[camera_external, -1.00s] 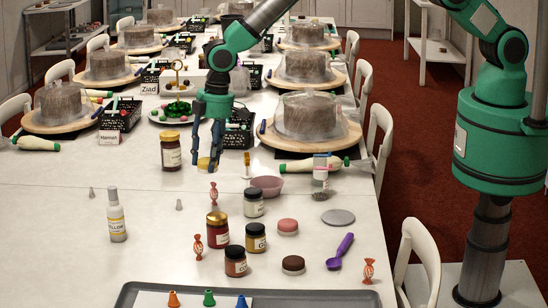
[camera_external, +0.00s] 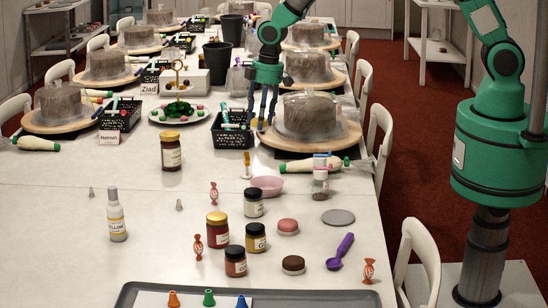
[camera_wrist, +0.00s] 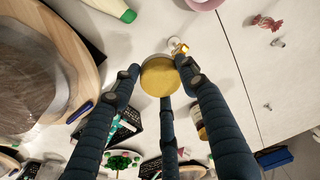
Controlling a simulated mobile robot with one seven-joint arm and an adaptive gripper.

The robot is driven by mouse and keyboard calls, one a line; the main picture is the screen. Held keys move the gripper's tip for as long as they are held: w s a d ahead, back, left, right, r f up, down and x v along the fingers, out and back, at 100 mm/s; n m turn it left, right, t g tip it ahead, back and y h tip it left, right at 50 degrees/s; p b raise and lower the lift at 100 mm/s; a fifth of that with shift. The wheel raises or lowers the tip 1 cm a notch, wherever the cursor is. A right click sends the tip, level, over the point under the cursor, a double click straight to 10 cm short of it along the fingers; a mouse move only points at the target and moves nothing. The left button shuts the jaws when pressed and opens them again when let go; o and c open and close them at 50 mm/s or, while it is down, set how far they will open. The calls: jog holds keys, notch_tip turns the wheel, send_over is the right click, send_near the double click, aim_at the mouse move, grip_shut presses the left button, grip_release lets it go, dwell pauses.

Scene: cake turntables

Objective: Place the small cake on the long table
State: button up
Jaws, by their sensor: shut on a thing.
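My gripper (camera_wrist: 157,80) is shut on a small round yellow cake (camera_wrist: 159,77), its fingers around the cake's edge in the wrist view. In the external view my gripper (camera_external: 262,115) is above the long table (camera_external: 60,215), beside a black basket and a covered big cake. The held cake is mostly hidden there by the fingers. Two other small round cakes lie on the long table toward the front: a pink-topped one (camera_external: 288,225) and a dark brown one (camera_external: 293,263).
A covered cake on a turntable (camera_external: 309,118) stands right of my gripper, with the black basket (camera_external: 231,135) on the left. Jars (camera_external: 217,229), a pink bowl (camera_external: 267,186) and a purple scoop (camera_external: 341,252) stand nearer. The table's front left is mostly clear.

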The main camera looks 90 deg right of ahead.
jog(key=s+d+m+b, duration=0.1)
jog(key=s+d, duration=0.5)
jog(key=d, duration=0.1)
notch_tip(320, 180, down, 10)
jog(key=shift+w+f, duration=0.1)
jog(key=shift+w, duration=0.05)
dwell(0.5)
jog(key=b, duration=0.1)
send_over(232, 160)
jog(key=shift+s+a+f, duration=0.15)
jog(key=shift+s+f, duration=0.15)
jog(key=shift+f, duration=0.4)
jog(key=shift+f+b, duration=0.35)
jog(key=shift+f, duration=1.4)
